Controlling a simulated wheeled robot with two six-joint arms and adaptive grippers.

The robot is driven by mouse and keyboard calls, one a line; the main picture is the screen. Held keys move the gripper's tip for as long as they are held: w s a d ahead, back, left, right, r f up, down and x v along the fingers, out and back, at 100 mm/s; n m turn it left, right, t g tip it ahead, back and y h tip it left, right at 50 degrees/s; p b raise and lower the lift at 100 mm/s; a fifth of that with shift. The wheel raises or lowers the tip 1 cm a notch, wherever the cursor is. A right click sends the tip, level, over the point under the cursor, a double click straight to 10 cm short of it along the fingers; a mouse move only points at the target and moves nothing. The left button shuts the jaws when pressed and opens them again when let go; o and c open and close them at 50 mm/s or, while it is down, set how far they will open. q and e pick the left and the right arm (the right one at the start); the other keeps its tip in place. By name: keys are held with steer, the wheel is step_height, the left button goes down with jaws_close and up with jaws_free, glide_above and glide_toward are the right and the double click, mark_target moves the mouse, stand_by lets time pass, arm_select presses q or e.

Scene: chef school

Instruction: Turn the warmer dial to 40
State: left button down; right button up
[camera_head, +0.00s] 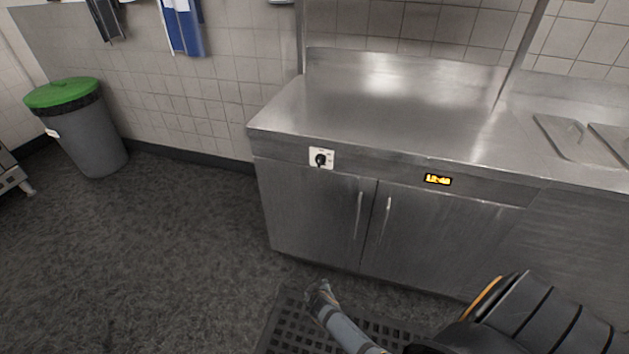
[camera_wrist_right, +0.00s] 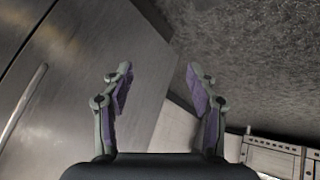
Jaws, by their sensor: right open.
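The warmer dial (camera_head: 320,159) is a black knob on a small white plate, on the front of the steel counter near its left end. Its marks are too small to read, so I cannot tell its setting. My right gripper (camera_head: 319,292) is low in front of the cabinet doors, below the dial and apart from it. The right wrist view shows the gripper (camera_wrist_right: 160,95) open and empty, with its two purple-padded fingers spread. The dial does not show in that view. My left gripper is not in view.
The steel counter (camera_head: 390,110) has two cabinet doors with handles (camera_head: 358,215). An amber digital display (camera_head: 438,179) sits right of the dial; its digits are blurred. A grey bin with a green lid (camera_head: 63,92) stands far left. The floor between is clear.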

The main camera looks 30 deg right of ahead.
steer(key=w+d+r+m+t+h+b, duration=0.1)
steer(key=w+r+t+h+b, duration=0.15)
steer(key=w+r, duration=0.6)
steer(key=m+t+h+b, duration=0.3)
steer(key=m+h+b, duration=0.3)
steer(key=h+b, duration=0.1)
glide_toward(319, 163)
steer(key=x, duration=0.8)
steer(key=shift+w+d+r, duration=0.1)
steer(key=shift+w+d, duration=0.45)
steer(key=shift+d, duration=0.05)
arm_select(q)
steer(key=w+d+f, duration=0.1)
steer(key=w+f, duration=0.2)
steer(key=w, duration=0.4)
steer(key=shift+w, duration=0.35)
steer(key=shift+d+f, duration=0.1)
arm_select(e)
steer(key=shift+c, duration=0.4)
